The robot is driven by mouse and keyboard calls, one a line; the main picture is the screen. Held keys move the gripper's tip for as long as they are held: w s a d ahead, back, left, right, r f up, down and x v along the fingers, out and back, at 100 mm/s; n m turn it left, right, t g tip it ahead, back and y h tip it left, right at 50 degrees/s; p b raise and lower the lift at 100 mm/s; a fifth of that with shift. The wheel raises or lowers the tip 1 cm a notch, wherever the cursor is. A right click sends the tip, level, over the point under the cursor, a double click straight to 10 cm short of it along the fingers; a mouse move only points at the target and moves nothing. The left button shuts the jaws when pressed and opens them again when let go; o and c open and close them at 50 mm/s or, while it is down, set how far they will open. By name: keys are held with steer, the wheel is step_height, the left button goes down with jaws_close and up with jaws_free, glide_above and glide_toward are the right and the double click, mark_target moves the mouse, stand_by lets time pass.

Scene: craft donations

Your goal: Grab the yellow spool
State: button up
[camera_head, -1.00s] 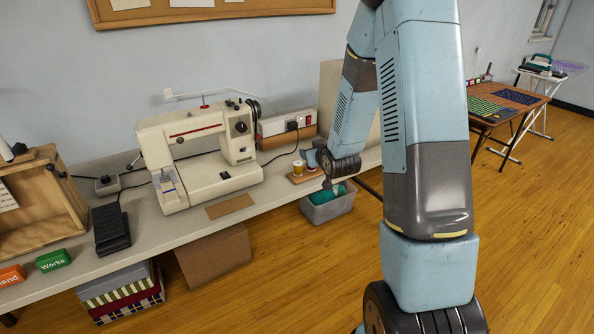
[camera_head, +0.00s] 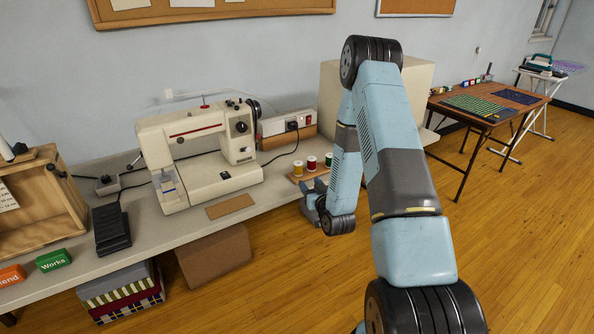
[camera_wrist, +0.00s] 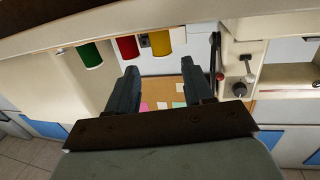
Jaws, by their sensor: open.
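The yellow spool (camera_head: 298,168) stands at the left of a row of three on a small wooden board near the table's right front edge. The red spool (camera_head: 311,163) is beside it, then the green spool (camera_head: 327,160). My gripper (camera_head: 310,203) is in front of the table edge, below the spools in the head view. In the wrist view my gripper (camera_wrist: 159,66) is open and empty. There the yellow spool (camera_wrist: 162,40) shows beyond the fingertips, between their lines and apart from them; the red spool (camera_wrist: 127,47) and green spool (camera_wrist: 90,53) are to its left.
A sewing machine (camera_head: 205,150) stands left of the spools, with a brown flat piece (camera_head: 230,206) before it. A beige box-like block (camera_head: 415,85) stands behind my arm. Open floor lies in front.

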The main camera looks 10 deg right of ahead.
mark_target(300, 170)
steer(key=w, duration=0.4)
steer(key=w+a, duration=0.1)
steer(key=w, duration=0.7)
steer(key=shift+w+a+f, duration=0.1)
steer(key=shift+a+f, duration=0.1)
steer(key=shift+a, duration=0.05)
steer(key=shift+c, duration=0.5)
steer(key=c, duration=0.6)
